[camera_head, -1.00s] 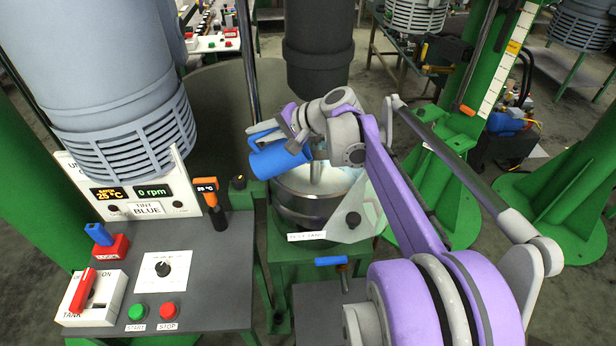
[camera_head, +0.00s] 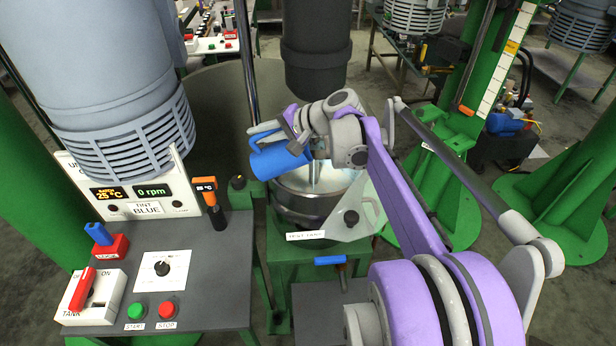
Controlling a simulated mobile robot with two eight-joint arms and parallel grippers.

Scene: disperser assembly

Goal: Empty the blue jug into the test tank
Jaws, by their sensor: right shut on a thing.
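The blue jug (camera_head: 277,160) is held tilted on its side, with its mouth end toward the right, above the left rim of the test tank. My right gripper (camera_head: 288,127) is shut on the jug, at its upper side by the handle. The test tank (camera_head: 297,203) is a metal vessel on a green stand with a white label on its front. My wrist and the jug hide part of the tank's opening, and the jug's inside does not show. My left gripper is not in view.
A dark grey motor column (camera_head: 318,50) hangs behind the tank. A control panel (camera_head: 205,270) with switches and buttons stands at the left, below a large grey motor (camera_head: 110,70). A blue-handled valve (camera_head: 330,260) sits at the front of the tank. A green post (camera_head: 500,80) stands at the right.

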